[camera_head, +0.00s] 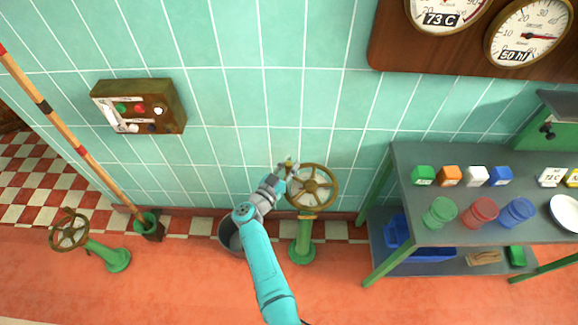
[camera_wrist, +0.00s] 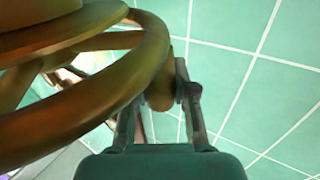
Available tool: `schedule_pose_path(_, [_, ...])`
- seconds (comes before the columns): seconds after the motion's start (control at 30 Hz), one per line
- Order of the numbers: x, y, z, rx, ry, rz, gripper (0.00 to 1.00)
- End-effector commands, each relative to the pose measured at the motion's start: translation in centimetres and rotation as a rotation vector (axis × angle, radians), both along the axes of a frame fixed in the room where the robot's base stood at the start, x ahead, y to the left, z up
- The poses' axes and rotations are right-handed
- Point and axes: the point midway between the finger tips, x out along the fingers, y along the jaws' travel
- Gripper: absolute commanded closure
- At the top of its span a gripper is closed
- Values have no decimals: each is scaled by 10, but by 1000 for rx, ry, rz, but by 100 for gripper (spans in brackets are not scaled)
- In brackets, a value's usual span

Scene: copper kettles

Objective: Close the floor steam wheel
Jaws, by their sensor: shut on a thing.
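A brass-coloured spoked handwheel (camera_head: 313,187) stands on a green floor pedestal (camera_head: 302,243) by the tiled wall. My gripper (camera_head: 289,169) is at the upper left of its rim, at the small brass handle (camera_head: 288,160). In the wrist view the wheel (camera_wrist: 95,105) fills the left side, and the handle (camera_wrist: 160,97) sits between the two fingers of my gripper (camera_wrist: 160,95), which are shut on it. A second, similar handwheel (camera_head: 70,230) on a green pedestal stands apart at the far left.
A grey bucket (camera_head: 230,238) stands beside the pedestal under my arm. A green table (camera_head: 408,180) with coloured blocks and jars is at the right. Red floor is clear in front.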

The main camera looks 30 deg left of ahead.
Motion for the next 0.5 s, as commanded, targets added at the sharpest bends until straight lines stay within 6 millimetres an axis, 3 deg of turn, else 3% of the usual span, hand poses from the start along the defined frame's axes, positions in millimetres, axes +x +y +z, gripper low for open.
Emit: schedule_pose_path(0.5, [2,0,2,-1,-3,-30,100])
